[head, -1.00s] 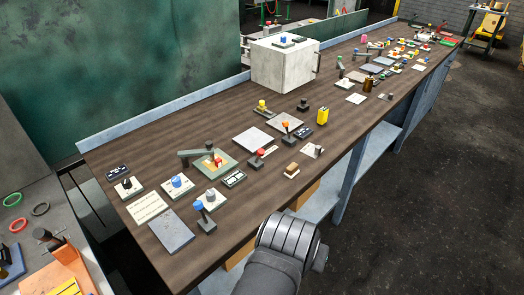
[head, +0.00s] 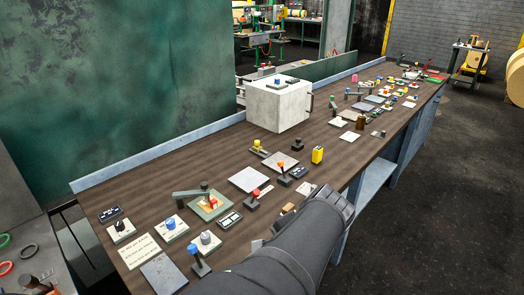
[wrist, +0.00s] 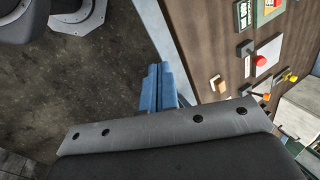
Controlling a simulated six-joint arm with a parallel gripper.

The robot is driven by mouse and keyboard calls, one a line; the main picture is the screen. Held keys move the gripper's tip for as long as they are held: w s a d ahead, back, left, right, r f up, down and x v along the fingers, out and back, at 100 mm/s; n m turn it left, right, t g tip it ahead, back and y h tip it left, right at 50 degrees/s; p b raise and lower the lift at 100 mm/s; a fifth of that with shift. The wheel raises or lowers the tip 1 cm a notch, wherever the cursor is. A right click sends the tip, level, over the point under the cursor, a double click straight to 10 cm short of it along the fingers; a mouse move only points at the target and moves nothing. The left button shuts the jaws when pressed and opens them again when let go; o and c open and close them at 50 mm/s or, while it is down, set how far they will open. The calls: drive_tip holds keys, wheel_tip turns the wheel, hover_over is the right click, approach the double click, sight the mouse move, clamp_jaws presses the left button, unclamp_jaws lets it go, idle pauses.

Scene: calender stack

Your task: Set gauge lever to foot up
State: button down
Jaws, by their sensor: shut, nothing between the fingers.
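Several knobbed levers stand on the brown bench (head: 150,185), and I cannot tell which is the gauge lever. A blue-knobbed lever (head: 196,256) is at the near end. A red-knobbed lever (head: 254,199) stands further along, and an orange-knobbed one (head: 281,172) is beyond it. A yellow-knobbed lever (head: 258,147) lies further back. In the wrist view, a red knob (wrist: 260,60) and a yellow knob (wrist: 291,77) show at the right. My gripper (wrist: 158,68) is shut and empty, apart from the knobs; its fingers point toward the bench's front edge.
A large pale box (head: 278,105) stands at the back of the bench. My arm crosses the bench's front edge. Dark open floor (head: 430,220) lies to the right.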

sight(254, 196)
drive_tip(key=w+d+f+m+t+y, duration=0.1)
drive_tip(key=w+d+f+m+y, duration=0.1)
drive_tip(key=w, duration=0.5)
drive_tip(key=w+d+f+m+t+y, duration=0.1)
drive_tip(key=w+d+f+m+y, duration=0.1)
drive_tip(key=w+m, duration=0.4)
drive_tip(key=w+d+f+m+t+y, duration=0.1)
drive_tip(key=w+d+m+y, duration=0.3)
drive_tip(key=w, duration=0.4)
drive_tip(key=shift+d+f+m+t, duration=0.3)
drive_tip(key=shift+d+f+t, duration=0.1)
drive_tip(key=shift+d+f, duration=0.1)
drive_tip(key=shift+w, duration=0.1)
drive_tip(key=x, duration=0.9)
drive_tip(key=shift+a, duration=0.2)
drive_tip(key=w+a, duration=0.1)
drive_tip(key=w+a+r, duration=0.1)
drive_tip(key=a, duration=0.1)
drive_tip(key=shift+w+a+r, duration=0.15)
drive_tip(key=shift+w+a, duration=0.05)
drive_tip(key=shift+a, duration=0.2)
drive_tip(key=shift+r, duration=0.1)
